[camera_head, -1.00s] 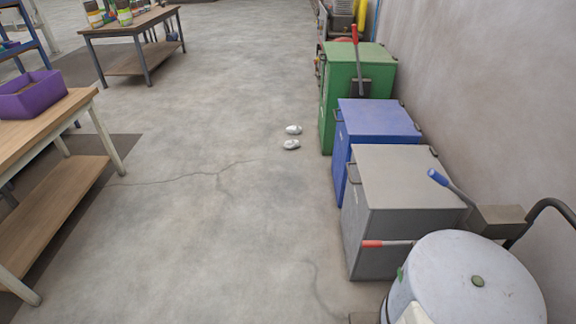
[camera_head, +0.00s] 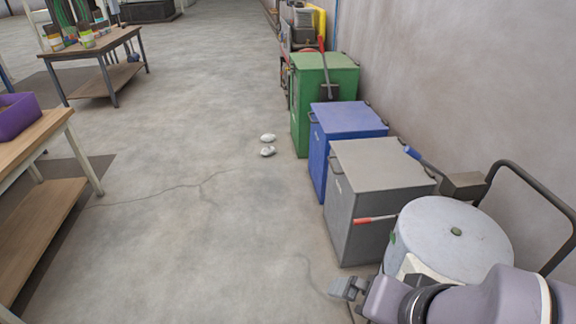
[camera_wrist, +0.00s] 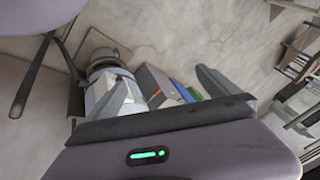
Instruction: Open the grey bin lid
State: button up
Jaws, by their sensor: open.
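The grey bin (camera_head: 357,228) stands against the right wall in the head view, nearest in a row of bins. Its flat grey lid (camera_head: 378,164) is down, with a dark handle on its left front edge. The bin also shows small in the wrist view (camera_wrist: 154,84). My gripper (camera_head: 345,288) is at the bottom of the head view, in front of the bin and lower in the picture, apart from it. It is open and holds nothing that I can see.
A blue bin (camera_head: 348,118) and a green bin (camera_head: 325,75) stand behind the grey one. A pale round drum (camera_head: 452,236) stands close by on the right, with a red-handled lever (camera_head: 375,219) near it. A workbench (camera_head: 50,130) is at left.

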aim_at(376, 164)
jog(key=i+j+z, duration=0.25)
jog(key=i, duration=0.3)
jog(key=i+j+z, duration=0.2)
jog(key=i, duration=0.35)
jog(key=i+j+z, duration=0.25)
jog(key=i+j, duration=0.3)
